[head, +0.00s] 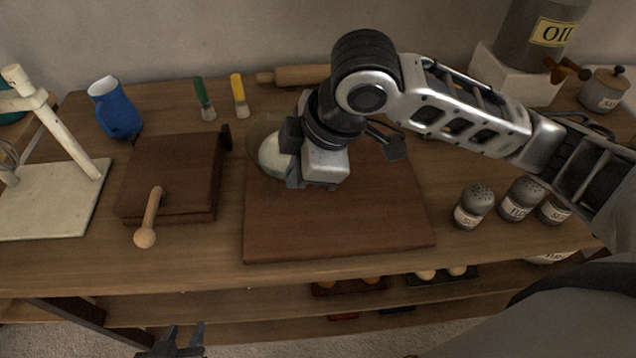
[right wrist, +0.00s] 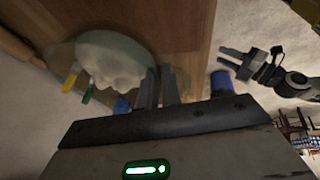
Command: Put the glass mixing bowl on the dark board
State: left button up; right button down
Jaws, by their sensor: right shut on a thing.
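The glass mixing bowl (head: 256,132) is clear, with a pale white mass inside. In the head view it is at the back left corner of the dark board (head: 340,225), partly hidden by my right gripper (head: 292,165). In the right wrist view the bowl (right wrist: 142,52) is at the fingers of my right gripper (right wrist: 160,85), which is shut on its rim. The bowl overlaps the board in view; I cannot tell whether it touches it. My left gripper (head: 183,342) is open and empty, low in front of the table; it also shows in the right wrist view (right wrist: 232,60).
Left of the board are a dark wooden press (head: 170,170) with a handle, a blue jug (head: 115,108) and a pale stand (head: 50,205). Green (head: 205,98) and yellow (head: 239,95) brushes and a rolling pin (head: 295,75) lie behind. Shakers (head: 474,207) stand right. The board's front is clear.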

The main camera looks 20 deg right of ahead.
aim_at(288, 162)
jog(key=d+f, duration=0.1)
jog(key=f, duration=0.1)
jog(key=w+d+f, duration=0.1)
jog(key=d, duration=0.1)
jog(key=shift+w+f, duration=0.1)
jog(key=shift+f, duration=0.3)
jog(key=f, duration=0.3)
jog(key=shift+w+d+f, duration=0.1)
jog(key=shift+d, duration=0.15)
jog(key=shift+f, duration=0.3)
jog(key=shift+f, duration=0.15)
jog(key=c, duration=1.6)
grip_release()
